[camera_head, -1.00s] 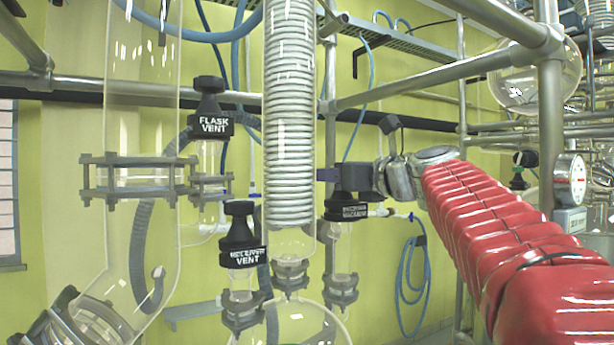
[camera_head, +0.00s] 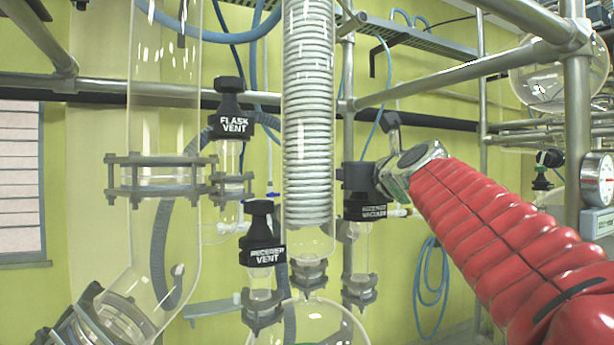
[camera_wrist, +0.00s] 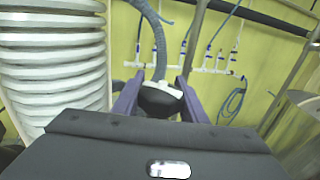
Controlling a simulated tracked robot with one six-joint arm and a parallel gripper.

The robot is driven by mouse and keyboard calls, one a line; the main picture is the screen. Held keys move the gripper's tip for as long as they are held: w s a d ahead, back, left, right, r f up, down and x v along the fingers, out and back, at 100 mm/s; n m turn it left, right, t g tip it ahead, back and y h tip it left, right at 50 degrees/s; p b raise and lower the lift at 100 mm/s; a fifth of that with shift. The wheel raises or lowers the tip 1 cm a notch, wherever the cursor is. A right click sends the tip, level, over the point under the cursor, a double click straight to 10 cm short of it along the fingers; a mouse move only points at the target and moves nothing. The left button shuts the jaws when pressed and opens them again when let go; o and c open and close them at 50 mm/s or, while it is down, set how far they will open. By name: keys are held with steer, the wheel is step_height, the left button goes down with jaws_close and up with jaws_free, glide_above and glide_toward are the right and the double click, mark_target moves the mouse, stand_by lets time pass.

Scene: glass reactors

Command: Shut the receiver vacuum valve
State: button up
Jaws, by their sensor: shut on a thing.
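The receiver vacuum valve (camera_head: 366,211) is a black knob with white lettering on a glass stem, just right of the coil condenser. In the wrist view its black knob with a white-marked top (camera_wrist: 161,97) sits between two purple fingers. My gripper (camera_head: 356,178) is shut on the knob's upper part. It also shows in the wrist view (camera_wrist: 160,100), a finger on each side of the knob. The knob's far side is hidden, and I cannot tell how far the valve is turned.
The receiver vent valve (camera_head: 262,240) and flask vent valve (camera_head: 231,118) stand to the left. The glass coil condenser (camera_head: 308,120) is close beside my gripper. Metal frame bars (camera_head: 460,75) run above my arm. A pressure gauge (camera_head: 597,180) is at the right.

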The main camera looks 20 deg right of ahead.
steer(key=shift+f, duration=0.1)
steer(key=o, duration=0.8)
steer(key=shift+s+a, duration=0.15)
steer(key=shift+s, duration=6.75)
steer(key=shift+o, duration=0.7)
